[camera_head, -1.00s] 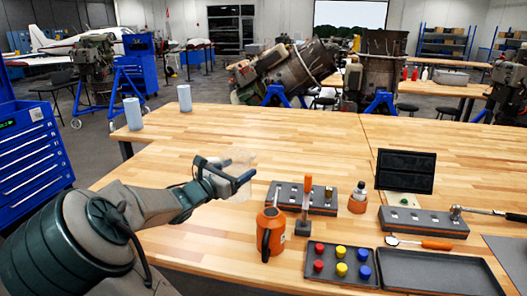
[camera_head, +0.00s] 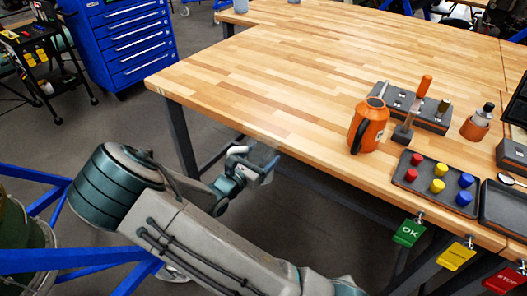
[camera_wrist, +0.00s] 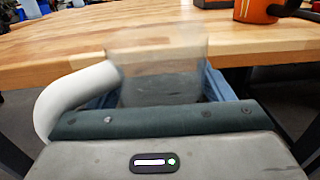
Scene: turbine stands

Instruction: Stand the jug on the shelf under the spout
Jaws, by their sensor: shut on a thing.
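My gripper (camera_head: 250,168) is at the left, just off the table's near edge, and is shut on a clear, see-through jug (camera_wrist: 160,72). In the wrist view the jug stands up between the blue fingers, with the table edge showing through it. A pale curved piece (camera_wrist: 72,95) bends beside its left side; I cannot tell whether it is the jug's handle. In the head view the jug (camera_head: 263,153) is faint and hard to outline. I cannot make out a shelf or a spout in either view.
A wooden table (camera_head: 270,65) has much clear top. On it stand an orange can with a black handle (camera_head: 367,128), a hammer (camera_head: 412,112), and a tray of coloured caps (camera_head: 410,177). Coloured tags (camera_head: 409,233) hang at its edge. A blue tool cabinet (camera_head: 128,45) stands behind.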

